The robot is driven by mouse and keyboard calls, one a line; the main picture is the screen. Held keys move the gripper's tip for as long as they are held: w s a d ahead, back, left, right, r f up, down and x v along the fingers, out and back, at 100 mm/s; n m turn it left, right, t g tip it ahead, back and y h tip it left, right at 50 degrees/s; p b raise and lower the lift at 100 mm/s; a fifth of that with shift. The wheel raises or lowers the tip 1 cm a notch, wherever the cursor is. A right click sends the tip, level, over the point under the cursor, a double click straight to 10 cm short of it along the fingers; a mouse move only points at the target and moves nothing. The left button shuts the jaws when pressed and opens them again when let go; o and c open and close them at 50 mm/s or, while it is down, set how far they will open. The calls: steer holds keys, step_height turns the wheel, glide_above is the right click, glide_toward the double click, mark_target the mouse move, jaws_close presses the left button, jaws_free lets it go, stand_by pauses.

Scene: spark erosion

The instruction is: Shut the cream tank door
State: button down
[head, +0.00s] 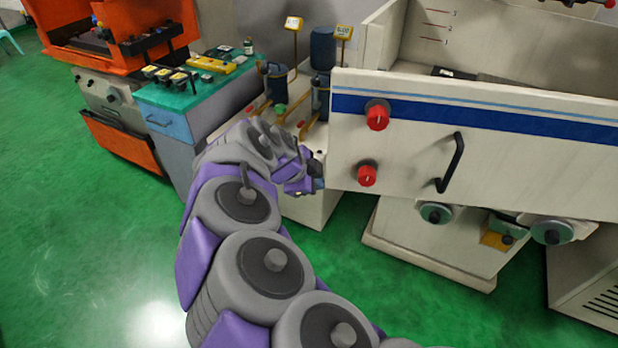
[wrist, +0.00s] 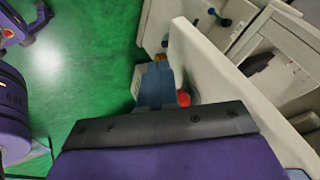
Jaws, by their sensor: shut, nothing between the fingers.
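The cream tank door (head: 480,150) has a blue stripe, two red knobs (head: 377,115) and a black handle (head: 450,163). It stands upright in front of the cream tank (head: 400,40), whose inside shows above it. In the wrist view the door (wrist: 215,75) is a pale panel seen along its edge, with a gap between it and the machine body. My gripper (head: 319,183) is at the door's left edge, near the lower red knob. In the wrist view its blue-grey fingers (wrist: 155,84) are shut and empty beside the door; contact cannot be told.
A cream unit with dark canisters (head: 275,85) stands behind my gripper. A grey-blue cabinet with a teal top (head: 190,90) and an orange machine (head: 105,40) are to the left. Valves (head: 435,213) stick out below the door. The green floor (head: 90,230) at left is clear.

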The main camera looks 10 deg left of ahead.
steer(key=shift+w+d+f+b, duration=0.2)
steer(key=shift+w+f, duration=0.25)
steer(key=shift+w, duration=0.45)
steer(key=shift+w+d+f+b, duration=0.15)
steer(key=shift+w+d+f, duration=0.25)
steer(key=shift+w, duration=0.45)
steer(key=shift+w+d+f+b, duration=0.15)
steer(key=shift+w+f, duration=0.4)
steer(key=shift+w, duration=0.35)
steer(key=shift+w+a, duration=0.1)
